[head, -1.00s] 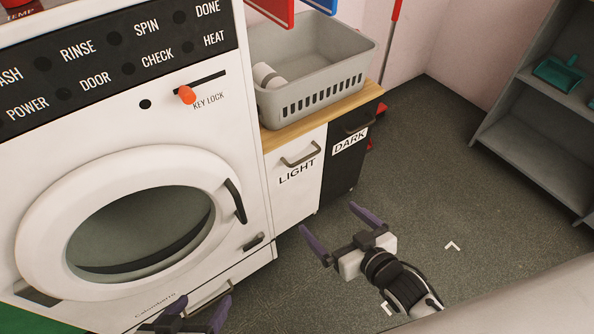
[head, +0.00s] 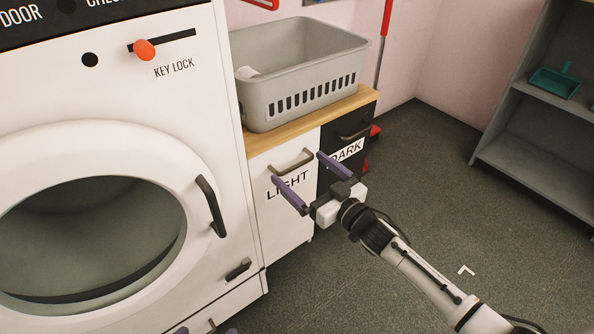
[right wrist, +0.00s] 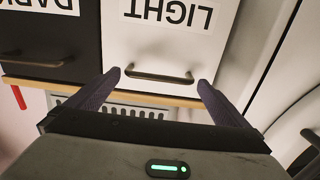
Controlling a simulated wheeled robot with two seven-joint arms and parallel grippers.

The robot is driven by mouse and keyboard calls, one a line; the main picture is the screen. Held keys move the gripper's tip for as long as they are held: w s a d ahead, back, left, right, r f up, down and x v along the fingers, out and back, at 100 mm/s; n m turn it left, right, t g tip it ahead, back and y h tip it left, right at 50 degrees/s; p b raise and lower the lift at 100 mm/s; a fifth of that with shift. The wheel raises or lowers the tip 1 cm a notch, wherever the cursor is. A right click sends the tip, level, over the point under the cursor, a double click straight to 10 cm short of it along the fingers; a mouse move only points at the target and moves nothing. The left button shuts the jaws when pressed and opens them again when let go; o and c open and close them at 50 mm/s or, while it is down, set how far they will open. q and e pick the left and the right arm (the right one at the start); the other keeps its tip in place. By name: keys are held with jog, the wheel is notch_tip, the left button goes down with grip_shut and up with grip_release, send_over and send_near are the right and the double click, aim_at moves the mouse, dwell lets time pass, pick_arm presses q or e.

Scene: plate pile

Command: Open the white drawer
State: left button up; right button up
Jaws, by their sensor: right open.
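The white drawer (head: 284,225), labelled LIGHT, is shut, with a bar handle (head: 294,161) near its top. The drawer front also shows in the right wrist view (right wrist: 170,45), upside down. My right gripper (head: 297,168) is open and empty in front of the drawer. In the right wrist view the handle (right wrist: 160,77) appears between the two spread fingertips, with its length running from one finger towards the other. I cannot tell how far the fingertips are from it. Only purple bits of my left gripper (head: 206,331) show at the bottom edge of the head view.
A black drawer (head: 333,176) labelled DARK adjoins on the right. A grey basket (head: 300,88) stands on the wooden top (head: 262,143). The white washing machine (head: 240,200) is close on the left. Grey floor (head: 430,180) is open on the right, before a grey shelf (head: 505,140).

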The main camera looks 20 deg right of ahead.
aim_at(297, 165)
jog(key=shift+b+x, duration=0.4)
jog(key=shift+x, duration=1.15)
jog(key=c, duration=1.2)
jog(key=shift+o, duration=0.2)
jog(key=shift+s, duration=0.2)
